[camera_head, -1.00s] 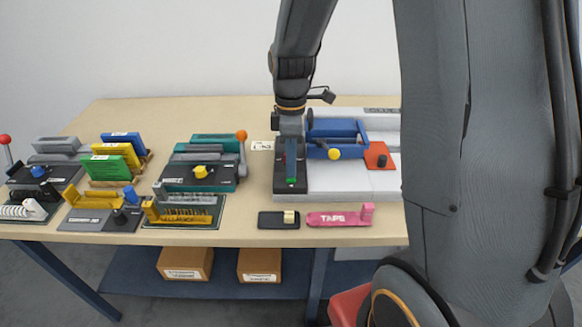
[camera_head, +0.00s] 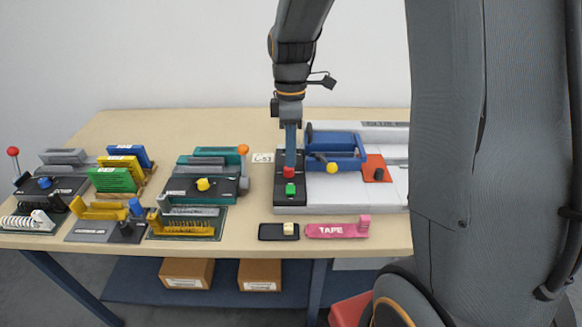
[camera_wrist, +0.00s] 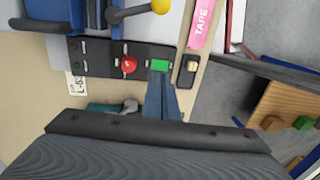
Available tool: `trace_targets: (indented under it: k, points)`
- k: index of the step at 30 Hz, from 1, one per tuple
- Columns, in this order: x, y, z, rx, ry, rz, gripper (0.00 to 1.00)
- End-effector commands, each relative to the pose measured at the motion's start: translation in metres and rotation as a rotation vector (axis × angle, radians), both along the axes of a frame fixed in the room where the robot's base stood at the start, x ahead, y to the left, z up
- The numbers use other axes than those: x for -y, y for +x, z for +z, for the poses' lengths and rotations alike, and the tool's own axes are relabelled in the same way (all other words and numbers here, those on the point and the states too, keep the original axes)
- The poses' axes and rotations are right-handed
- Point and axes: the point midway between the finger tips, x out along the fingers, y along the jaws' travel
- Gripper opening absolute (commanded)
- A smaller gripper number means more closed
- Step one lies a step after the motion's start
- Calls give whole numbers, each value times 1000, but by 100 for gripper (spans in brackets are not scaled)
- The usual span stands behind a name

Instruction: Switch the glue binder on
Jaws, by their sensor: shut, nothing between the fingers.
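A pale grey machine (camera_head: 330,192) with a blue clamp (camera_head: 336,147) stands at the right of the table; I take it as the glue binder, though its lettering is unreadable. Its dark control panel (camera_head: 291,200) bears a red button (camera_head: 289,172) and a green button (camera_head: 290,189). In the wrist view the red button (camera_wrist: 128,65) and green button (camera_wrist: 160,65) both show. My gripper (camera_head: 290,163) is shut and empty, pointing down above the panel. In the wrist view its fingertips (camera_wrist: 160,77) appear beside the green button; any contact is unclear.
A black block with a cream switch (camera_head: 279,231) and a pink tape holder (camera_head: 337,229) lie in front of the machine. A teal machine (camera_head: 190,189) and several small devices fill the left. Bare tabletop (camera_head: 240,125) lies behind.

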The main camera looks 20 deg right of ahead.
Motion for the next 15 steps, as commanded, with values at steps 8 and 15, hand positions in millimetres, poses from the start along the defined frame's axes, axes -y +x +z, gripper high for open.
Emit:
trace_targets:
  k: [8, 15]
  points:
    - [2, 7, 50, 2, -1, 0, 0]
    - [3, 8, 67, -1, -1, 0, 0]
